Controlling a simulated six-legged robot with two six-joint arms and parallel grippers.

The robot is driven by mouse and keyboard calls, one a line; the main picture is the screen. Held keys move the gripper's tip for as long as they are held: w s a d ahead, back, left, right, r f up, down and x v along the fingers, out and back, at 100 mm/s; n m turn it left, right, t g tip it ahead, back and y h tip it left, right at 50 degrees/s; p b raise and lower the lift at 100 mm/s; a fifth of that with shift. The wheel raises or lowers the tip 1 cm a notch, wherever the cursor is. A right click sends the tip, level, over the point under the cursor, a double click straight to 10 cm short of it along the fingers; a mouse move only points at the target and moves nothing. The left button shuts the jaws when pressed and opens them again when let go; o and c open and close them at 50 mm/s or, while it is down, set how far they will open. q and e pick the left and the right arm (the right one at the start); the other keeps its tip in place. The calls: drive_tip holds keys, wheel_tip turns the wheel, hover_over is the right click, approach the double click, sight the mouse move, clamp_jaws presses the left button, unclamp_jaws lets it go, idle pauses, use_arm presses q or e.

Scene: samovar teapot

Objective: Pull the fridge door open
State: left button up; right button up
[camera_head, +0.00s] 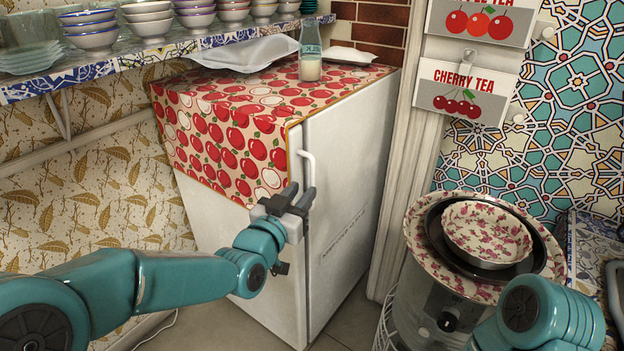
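The white fridge (345,200) stands in the middle of the view, its top draped with a red apple-print cloth (215,140). Its door looks closed, and the white curved door handle (311,165) is at the door's left edge. My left gripper (298,196) is at the handle's lower part, with its dark fingers pointing up. The fingers hide the lower handle, so I cannot tell whether they are around it or beside it, or shut on it. My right gripper is out of view; only part of my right arm shows at the bottom right.
A shelf of bowls (150,30) is at upper left. At right, a floral bowl (487,232) sits on a rimmed stand beside a white post (412,150). Floor shows in front of the door.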

sight(311, 182)
use_arm(q)
drive_tip(key=x, duration=0.6)
drive_tip(key=shift+w+d, duration=0.1)
clamp_jaws()
